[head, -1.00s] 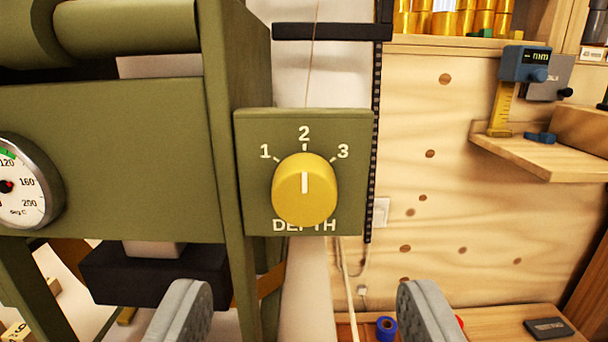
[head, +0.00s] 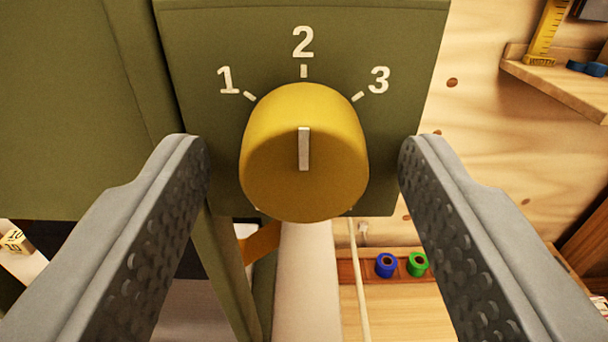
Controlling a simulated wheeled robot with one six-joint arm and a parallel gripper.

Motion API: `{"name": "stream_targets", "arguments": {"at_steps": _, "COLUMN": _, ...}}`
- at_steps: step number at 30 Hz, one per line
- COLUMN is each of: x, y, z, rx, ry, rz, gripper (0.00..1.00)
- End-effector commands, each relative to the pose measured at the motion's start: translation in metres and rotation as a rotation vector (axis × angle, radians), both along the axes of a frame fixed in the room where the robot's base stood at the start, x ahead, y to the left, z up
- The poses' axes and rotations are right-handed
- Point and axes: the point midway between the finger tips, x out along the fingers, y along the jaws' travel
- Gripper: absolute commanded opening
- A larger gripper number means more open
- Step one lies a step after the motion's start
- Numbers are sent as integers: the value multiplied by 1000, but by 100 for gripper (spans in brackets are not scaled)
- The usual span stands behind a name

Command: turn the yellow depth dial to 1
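The yellow depth dial (head: 304,185) is on a green panel (head: 190,45) with the white marks 1, 2 and 3 above it. Its white pointer line (head: 304,148) stands upright, toward 2. My gripper (head: 304,155) is open, with one grey finger to the left of the dial and one to the right. A clear gap shows between each finger and the dial, so neither touches it. The lower label on the panel is hidden behind the dial.
A green machine body (head: 70,110) fills the left side. At right is a plywood wall with a small wooden shelf (head: 560,85). Below, a blue roll (head: 386,265) and a green roll (head: 418,264) sit on a wooden surface.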

Motion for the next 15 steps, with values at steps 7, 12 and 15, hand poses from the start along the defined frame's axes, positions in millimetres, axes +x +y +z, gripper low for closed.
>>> {"name": "stream_targets", "arguments": {"at_steps": 7, "x": 0, "y": 0, "z": 0, "rx": 0, "ry": 0, "rz": 0, "gripper": 12}}
{"name": "stream_targets", "arguments": {"at_steps": 12, "x": 0, "y": 0, "z": 0, "rx": -7, "ry": 0, "rz": 0, "gripper": 12}}
{"name": "stream_targets", "arguments": {"at_steps": 15, "x": 0, "y": 0, "z": 0, "rx": -28, "ry": 0, "rz": 0, "gripper": 12}}
